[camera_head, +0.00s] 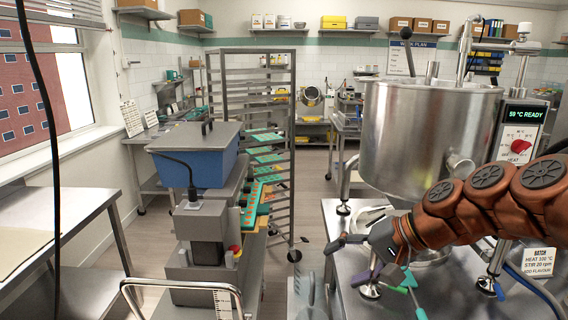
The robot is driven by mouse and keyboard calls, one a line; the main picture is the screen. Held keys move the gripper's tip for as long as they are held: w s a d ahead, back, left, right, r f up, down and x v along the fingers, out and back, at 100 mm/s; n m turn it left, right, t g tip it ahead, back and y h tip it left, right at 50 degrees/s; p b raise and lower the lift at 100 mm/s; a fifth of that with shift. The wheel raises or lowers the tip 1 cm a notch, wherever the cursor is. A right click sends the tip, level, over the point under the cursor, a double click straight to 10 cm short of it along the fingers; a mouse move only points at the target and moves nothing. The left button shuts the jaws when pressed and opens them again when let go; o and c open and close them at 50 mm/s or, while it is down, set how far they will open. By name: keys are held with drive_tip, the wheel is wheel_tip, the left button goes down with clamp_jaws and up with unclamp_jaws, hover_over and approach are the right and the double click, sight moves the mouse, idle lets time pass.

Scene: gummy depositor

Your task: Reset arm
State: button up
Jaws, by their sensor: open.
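My arm comes in from the right edge, its orange-brown links running left in front of the steel kettle (428,125). My gripper (385,270) is at the arm's end, low in front of the kettle and over the steel table (345,290). Part of the table and the kettle's lower side are hidden behind the arm.
A control box (522,130) reading "59 °C READY" stands right of the kettle. The depositor with a blue hopper (195,160) stands left of centre. A tall rack (285,80) is behind it. Open floor (315,195) lies between depositor and kettle table. A steel bench (85,205) is at left.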

drive_tip(key=s+a+f+n+g+h, duration=0.1)
drive_tip(key=s+f+n+g+h, duration=0.1)
drive_tip(key=s+f, duration=0.3)
drive_tip(key=s+a+f+n+g+h, duration=0.1)
drive_tip(key=s+f+h, duration=0.15)
drive_tip(key=s, duration=0.55)
drive_tip(key=s+d+f+g+h, duration=0.1)
drive_tip(key=s+d+f+h, duration=0.1)
drive_tip(key=s, duration=0.5)
drive_tip(key=s+d+f+n+g+h, duration=0.1)
drive_tip(key=s+d+f+h, duration=0.1)
drive_tip(key=s+d+f, duration=0.2)
drive_tip(key=s+d, duration=0.2)
drive_tip(key=shift+s+f+n+g, duration=0.3)
drive_tip(key=shift+s+f, duration=0.05)
drive_tip(key=shift+d, duration=0.1)
